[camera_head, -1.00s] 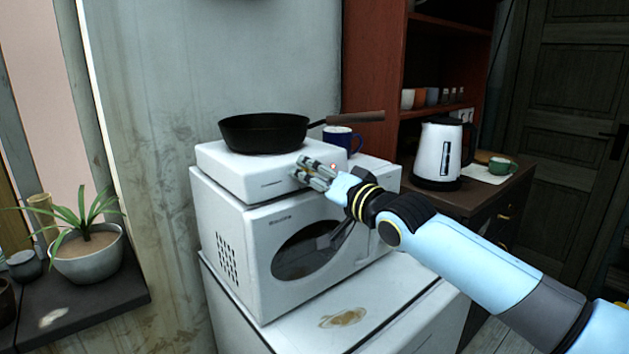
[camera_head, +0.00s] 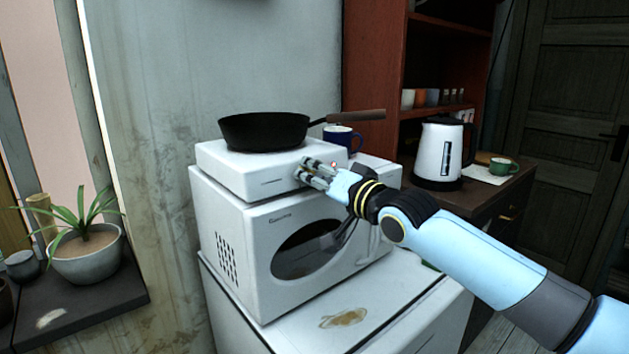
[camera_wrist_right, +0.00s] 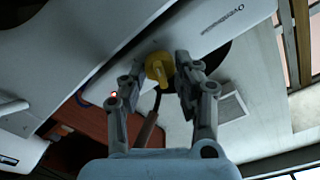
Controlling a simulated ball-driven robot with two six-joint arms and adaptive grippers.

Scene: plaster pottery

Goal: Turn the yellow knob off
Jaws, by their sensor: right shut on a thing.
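The yellow knob (camera_wrist_right: 158,68) sits on the front of the white hotplate unit (camera_head: 225,165), on top of the white microwave. In the right wrist view it lies between the two fingers of my right gripper (camera_wrist_right: 157,76). In the head view my right gripper (camera_head: 310,173) is at the unit's front face and its fingers hide the knob. It is shut on the knob. A small red light (camera_wrist_right: 113,94) glows beside the knob on the unit's front. My left gripper is not in view.
A black frying pan (camera_head: 264,131) stands on the hotplate, its handle pointing right above my gripper. A blue mug (camera_head: 343,139) stands behind. The microwave (camera_head: 235,245) is just below. A white kettle (camera_head: 438,153) stands on the cabinet to the right.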

